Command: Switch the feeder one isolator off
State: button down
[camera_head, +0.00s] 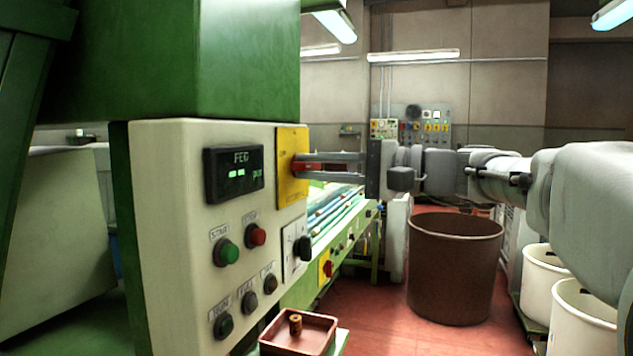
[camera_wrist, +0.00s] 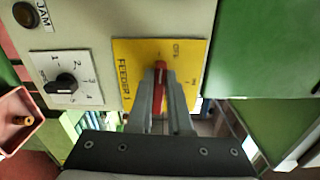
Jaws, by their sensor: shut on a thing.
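The feeder one isolator is a yellow plate (camera_wrist: 128,57) lettered "FEEDER 1" and "OFF", with a red handle (camera_wrist: 160,71) standing out from it. In the head view the yellow plate (camera_head: 290,190) sits at the top right corner of the cream control panel, and the red handle (camera_head: 309,167) shows between the fingers. My gripper (camera_wrist: 161,92) is shut on the red handle, one finger on each side. It also shows in the head view (camera_head: 303,166), reaching in from the right. The fingers hide part of the handle and plate, so the handle's exact setting is hard to tell.
A black rotary knob (camera_wrist: 65,83) on a white numbered plate is beside the isolator. The panel (camera_head: 165,220) also carries a display (camera_head: 233,174) and several push buttons. A brown tray (camera_head: 272,341) holding a cork stands below. A brown bin (camera_head: 455,270) stands on the floor.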

jog(key=shift+n+b, duration=0.4)
jog(key=shift+n, duration=0.2)
jog(key=c, duration=0.8)
grip_release()
jog(key=shift+c, duration=0.2)
jog(key=shift+d, duration=0.1)
jog(key=p+v, duration=0.3)
jog(key=v, duration=1.4)
jog(key=shift+d, duration=0.1)
